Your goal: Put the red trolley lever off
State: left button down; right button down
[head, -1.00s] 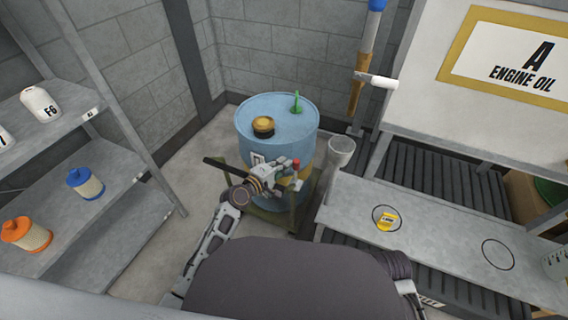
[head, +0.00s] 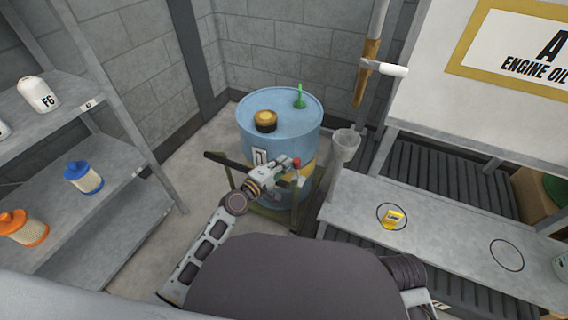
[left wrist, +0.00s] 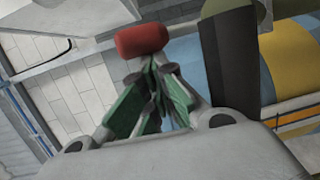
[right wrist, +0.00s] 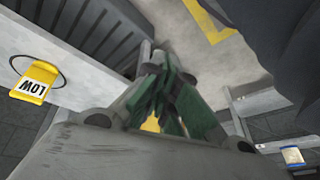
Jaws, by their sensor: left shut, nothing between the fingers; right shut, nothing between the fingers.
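The red lever end (head: 296,163) shows beside the blue drum on the olive trolley (head: 290,216) in the head view. It is a red cylinder (left wrist: 141,40) in the left wrist view, just beyond the fingertips. My left gripper (head: 288,167) is shut and empty, with its tips close to the red end; I cannot tell whether they touch. Its green fingers (left wrist: 155,68) meet in the left wrist view. The rest of the lever is mostly hidden. My right gripper (right wrist: 156,62) is shut and empty, away from the trolley near the bench; it is not visible in the head view.
The blue drum (head: 262,142) has a green fitting on top. A dark bar (head: 226,162) sticks out left of the trolley. A metal bench (head: 445,235) holds a yellow tag (head: 392,219). Shelves (head: 115,225) line the left.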

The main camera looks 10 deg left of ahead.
pick_arm(q)
jog(key=shift+s+f+b, duration=0.15)
jog(key=shift+s+b, duration=0.25)
jog(key=shift+b, duration=0.05)
pick_arm(e)
jog(key=x, duration=0.2)
jog(key=shift+a+f, duration=0.25)
jog(key=shift+f, duration=0.1)
jog(key=shift+d, duration=0.1)
pick_arm(q)
jog(key=shift+s+a, duration=0.1)
jog(key=v, duration=1.1)
jog(key=shift+s+a, duration=0.2)
jog(key=shift+s, duration=0.1)
pick_arm(e)
jog(key=shift+r, duration=0.1)
dwell(0.4)
dwell(0.5)
dwell(0.3)
